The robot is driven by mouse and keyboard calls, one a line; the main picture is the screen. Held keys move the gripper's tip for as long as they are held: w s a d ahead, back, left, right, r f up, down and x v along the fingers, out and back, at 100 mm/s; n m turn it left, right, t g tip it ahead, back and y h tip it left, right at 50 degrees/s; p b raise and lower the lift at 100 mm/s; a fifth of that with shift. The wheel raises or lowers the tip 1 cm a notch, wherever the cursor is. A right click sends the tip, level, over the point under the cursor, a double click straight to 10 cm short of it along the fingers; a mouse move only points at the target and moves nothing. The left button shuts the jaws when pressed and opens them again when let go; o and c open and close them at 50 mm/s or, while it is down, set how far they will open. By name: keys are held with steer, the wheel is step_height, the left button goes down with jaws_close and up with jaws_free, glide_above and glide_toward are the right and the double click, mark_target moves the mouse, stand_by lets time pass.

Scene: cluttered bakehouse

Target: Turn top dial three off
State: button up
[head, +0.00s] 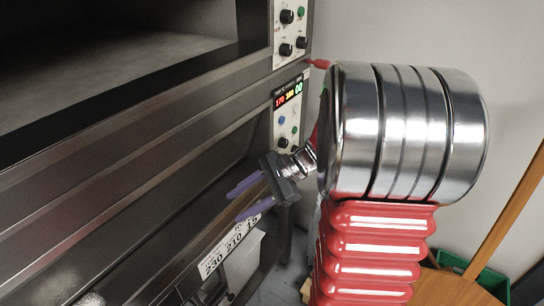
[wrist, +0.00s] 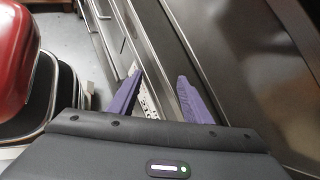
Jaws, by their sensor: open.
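The upper control panel (head: 293,30) on the oven's right edge carries several black dials, among them an upper left dial (head: 287,16) and a lower left dial (head: 286,50). No readable numbering shows which is dial three. My gripper (head: 235,206) has purple fingers, spread apart and empty, in front of the oven's lower face, well below and left of that panel. In the wrist view my gripper (wrist: 160,76) is also open, with no dial visible between the fingers.
A lower panel has a lit display (head: 288,94), a blue button (head: 281,120) and a black knob (head: 283,143). A number label (head: 229,243) sits below my gripper. The open oven chamber (head: 110,55) is at upper left. A green crate (head: 470,272) stands at lower right.

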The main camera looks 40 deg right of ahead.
steer(key=d+f+m+t+h, duration=0.1)
steer(key=d+f+m+t, duration=0.2)
steer(key=d, duration=0.7)
steer(key=s+d+f+m+t+h, duration=0.1)
steer(key=d+f+m+t, duration=0.1)
steer(key=d+m+t, duration=0.3)
steer(key=d+f+m+t+h, duration=0.2)
steer(key=d+m, duration=0.6)
steer(key=d, duration=0.7)
steer(key=shift+s+f+m+t, duration=0.15)
steer(key=shift+f+m+t, duration=0.15)
steer(key=shift+f+t, duration=0.65)
steer(key=shift+r, duration=0.1)
steer(key=x, duration=1.3)
steer(key=shift+w+a, duration=0.15)
steer(key=shift+w, duration=0.25)
steer(key=shift+c, duration=0.6)
